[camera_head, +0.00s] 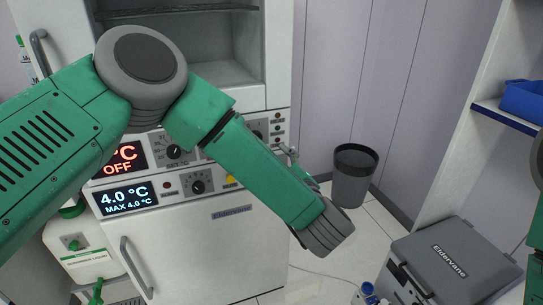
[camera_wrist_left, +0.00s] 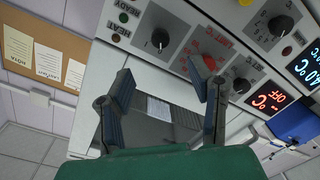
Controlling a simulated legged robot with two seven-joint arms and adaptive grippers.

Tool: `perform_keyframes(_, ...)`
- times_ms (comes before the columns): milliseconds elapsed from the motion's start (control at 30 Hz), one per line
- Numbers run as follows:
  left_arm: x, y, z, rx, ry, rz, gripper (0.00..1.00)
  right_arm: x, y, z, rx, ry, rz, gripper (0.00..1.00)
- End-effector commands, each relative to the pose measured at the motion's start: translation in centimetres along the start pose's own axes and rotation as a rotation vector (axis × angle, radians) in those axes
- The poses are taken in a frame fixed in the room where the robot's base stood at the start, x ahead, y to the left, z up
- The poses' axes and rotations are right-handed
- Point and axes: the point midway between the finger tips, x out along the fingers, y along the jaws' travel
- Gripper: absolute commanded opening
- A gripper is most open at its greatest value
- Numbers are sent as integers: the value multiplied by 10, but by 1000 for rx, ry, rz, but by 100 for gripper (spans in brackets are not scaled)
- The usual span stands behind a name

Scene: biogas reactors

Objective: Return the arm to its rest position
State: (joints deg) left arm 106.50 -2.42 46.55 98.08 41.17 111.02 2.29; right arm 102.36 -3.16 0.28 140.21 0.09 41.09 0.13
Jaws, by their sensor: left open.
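My left arm (camera_head: 262,170) comes in from the left in the head view, bends at a grey elbow joint, and reaches down to the right in front of the white appliance (camera_head: 190,250). Its grey wrist end (camera_head: 325,232) is at the lower middle, and the gripper is mostly hidden behind the forearm. In the left wrist view my left gripper (camera_wrist_left: 160,82) is open, its two dark fingers apart with nothing between them. Beyond the fingers is the control panel (camera_wrist_left: 215,50) with knobs and a red button. A part of my right arm shows at the right edge, without its gripper.
A dark bin (camera_head: 355,178) stands by the wall. A grey case (camera_head: 455,262) sits at the lower right, below a shelf with a blue box (camera_head: 522,100). A white canister (camera_head: 85,250) stands at the left. The displays read OFF and 4.0 °C. A notice board (camera_wrist_left: 45,50) hangs behind.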

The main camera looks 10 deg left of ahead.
Motion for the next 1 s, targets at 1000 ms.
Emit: perform_keyframes(1000, -153, -382, 52, 950, -1321, 96, 48, 1, 0, -2, 0, -3, 0, 40)
